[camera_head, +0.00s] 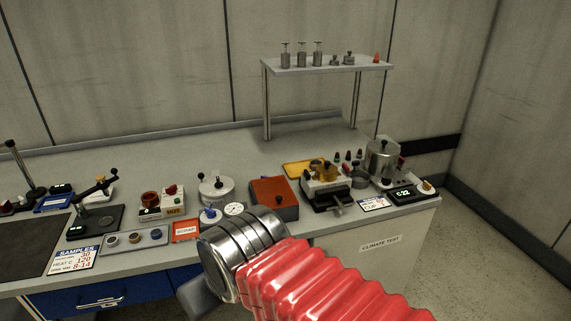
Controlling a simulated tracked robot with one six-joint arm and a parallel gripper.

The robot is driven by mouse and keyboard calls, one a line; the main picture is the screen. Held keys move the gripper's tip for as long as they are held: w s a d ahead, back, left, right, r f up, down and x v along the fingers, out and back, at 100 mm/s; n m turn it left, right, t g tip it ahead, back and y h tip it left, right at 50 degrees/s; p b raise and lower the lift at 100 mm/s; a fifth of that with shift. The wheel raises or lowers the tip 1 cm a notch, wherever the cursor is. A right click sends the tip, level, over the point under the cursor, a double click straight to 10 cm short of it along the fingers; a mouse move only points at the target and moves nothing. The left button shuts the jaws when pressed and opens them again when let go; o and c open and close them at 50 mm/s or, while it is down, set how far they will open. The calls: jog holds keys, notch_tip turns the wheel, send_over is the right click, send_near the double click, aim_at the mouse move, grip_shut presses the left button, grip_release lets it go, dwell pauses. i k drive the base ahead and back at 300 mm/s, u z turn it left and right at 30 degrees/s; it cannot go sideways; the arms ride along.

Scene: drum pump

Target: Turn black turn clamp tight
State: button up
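I cannot tell for certain which part is the black turn clamp. Dark clamp-like parts (328,201) sit at the front of a pale device (325,180) on the right of the bench. A metal pot (383,160) with a dark knob on its lid stands just right of it. On the left, a black device (97,218) carries a slanted lever with a black knob. My arm, with a red bellows and silver collar, reaches in from the lower right. My gripper's fingers do not show; the gap to any clamp cannot be judged.
A red-brown box (273,198) and a white round vessel (216,189) stand mid-bench. A small tray (133,240) with knobs lies near the front edge. A raised shelf (330,66) holds several metal weights. The bench (225,150) is clear behind the vessel.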

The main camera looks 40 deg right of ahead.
aim_at(308, 177)
jog(key=z, duration=0.2)
jog(key=i, duration=1.05)
jog(key=z, duration=0.65)
